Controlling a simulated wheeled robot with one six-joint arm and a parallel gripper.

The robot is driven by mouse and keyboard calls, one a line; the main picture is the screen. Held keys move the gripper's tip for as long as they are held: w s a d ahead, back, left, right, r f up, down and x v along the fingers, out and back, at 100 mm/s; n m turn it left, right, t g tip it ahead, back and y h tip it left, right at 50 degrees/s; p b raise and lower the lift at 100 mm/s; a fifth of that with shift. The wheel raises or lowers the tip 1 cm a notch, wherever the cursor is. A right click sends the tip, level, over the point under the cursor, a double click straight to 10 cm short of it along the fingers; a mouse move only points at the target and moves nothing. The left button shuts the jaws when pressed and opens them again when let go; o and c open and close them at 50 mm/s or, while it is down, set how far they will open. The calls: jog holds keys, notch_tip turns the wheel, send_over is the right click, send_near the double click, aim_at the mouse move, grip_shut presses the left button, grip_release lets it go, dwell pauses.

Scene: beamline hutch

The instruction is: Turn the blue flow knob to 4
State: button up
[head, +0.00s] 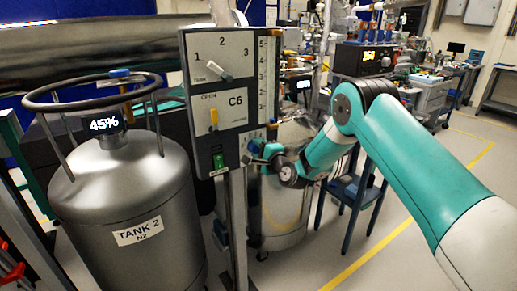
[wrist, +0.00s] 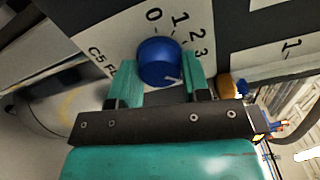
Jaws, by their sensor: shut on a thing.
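The blue flow knob (wrist: 160,62) is on a white dial plate (wrist: 120,45) on the dark panel; in the head view the knob (head: 254,146) is at the panel's lower right. My gripper (wrist: 160,80) is shut on the knob, one teal finger on each side; in the head view my gripper (head: 262,157) is at the panel. The numbers 0, 1, 2 and 3 show around the knob's top and right. Its white pointer mark points to the lower right, past 3, towards the right finger. Any number there is hidden behind that finger.
The panel (head: 232,45) also carries a selector knob (head: 226,76), a yellow lever (head: 213,119), a green switch (head: 218,160) and a scaled tube (head: 267,75). A grey tank (head: 130,195) stands left. A blue stool (head: 352,195) stands behind my arm. Floor at the right is clear.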

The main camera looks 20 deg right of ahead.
jog(key=shift+f+m, duration=0.1)
jog(key=shift+m, duration=0.3)
jog(key=o, duration=0.9)
jog(key=shift+o, duration=0.2)
jog(key=b+v, duration=1.2)
jog(key=v, duration=0.5)
jog(key=shift+s, duration=0.2)
